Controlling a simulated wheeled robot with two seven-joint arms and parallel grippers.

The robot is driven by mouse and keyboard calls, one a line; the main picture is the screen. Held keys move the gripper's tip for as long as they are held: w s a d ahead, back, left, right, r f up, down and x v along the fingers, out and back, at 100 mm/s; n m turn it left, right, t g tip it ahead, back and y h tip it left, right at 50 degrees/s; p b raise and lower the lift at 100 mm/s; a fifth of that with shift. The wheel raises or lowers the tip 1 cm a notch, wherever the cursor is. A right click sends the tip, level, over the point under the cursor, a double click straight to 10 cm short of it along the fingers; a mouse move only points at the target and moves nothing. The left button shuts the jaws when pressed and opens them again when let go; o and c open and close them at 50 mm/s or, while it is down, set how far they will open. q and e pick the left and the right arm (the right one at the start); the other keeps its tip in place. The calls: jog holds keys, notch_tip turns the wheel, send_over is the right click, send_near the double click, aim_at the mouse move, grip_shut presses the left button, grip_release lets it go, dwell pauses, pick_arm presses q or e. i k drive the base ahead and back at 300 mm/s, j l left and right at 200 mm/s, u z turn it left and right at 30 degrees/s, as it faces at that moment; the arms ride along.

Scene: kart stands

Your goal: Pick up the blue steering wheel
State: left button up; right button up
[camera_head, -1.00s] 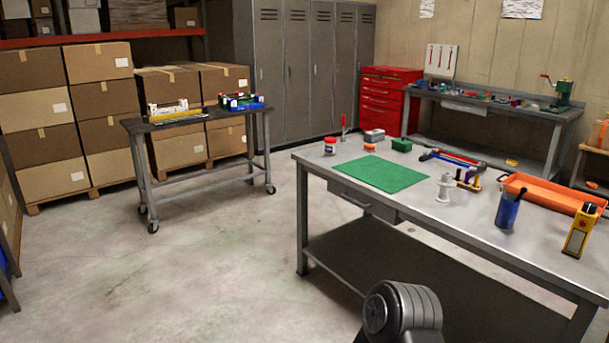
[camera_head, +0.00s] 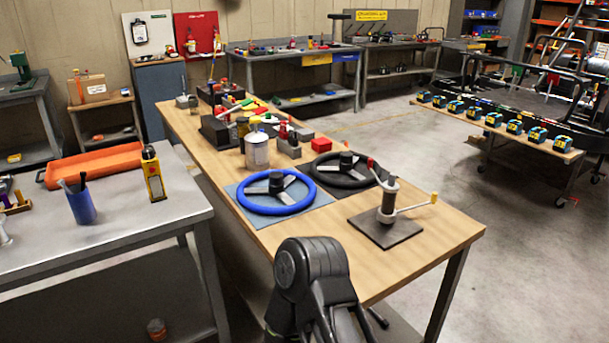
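The blue steering wheel (camera_head: 277,183) lies flat on a blue-grey mat (camera_head: 237,188) on the wooden-topped bench. Its rim is blue, with grey spokes and a dark hub. A black steering wheel (camera_head: 346,164) lies on a dark mat just to its right and behind. A dark link of my own arm (camera_head: 310,285) rises at the bottom middle, in front of the bench. Neither of my grippers is in view, and nothing touches the blue wheel.
A crank tool on a dark plate (camera_head: 387,205) stands right of the wheels. A white can (camera_head: 257,151) stands behind the blue wheel. The wooden bench (camera_head: 440,222) is clear at its front right corner. A metal table (camera_head: 120,220) stands close at the left.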

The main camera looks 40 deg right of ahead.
aim_at(277, 183)
jog(key=i+j+z, duration=0.15)
jog(key=z, duration=0.3)
jog(key=i+j+z, duration=0.15)
jog(key=z, duration=0.3)
jog(key=i+j+z, duration=0.1)
jog(key=j+z, duration=0.55)
jog(key=z, duration=0.2)
jog(key=j+z, duration=0.3)
jog(key=z, duration=0.15)
jog(key=j+z, duration=0.3)
jog(key=z, duration=0.15)
jog(key=j+z, duration=0.2)
jog(key=j, duration=0.2)
jog(key=k+j+z, duration=0.15)
jog(key=j, duration=0.2)
jog(key=i, duration=0.05)
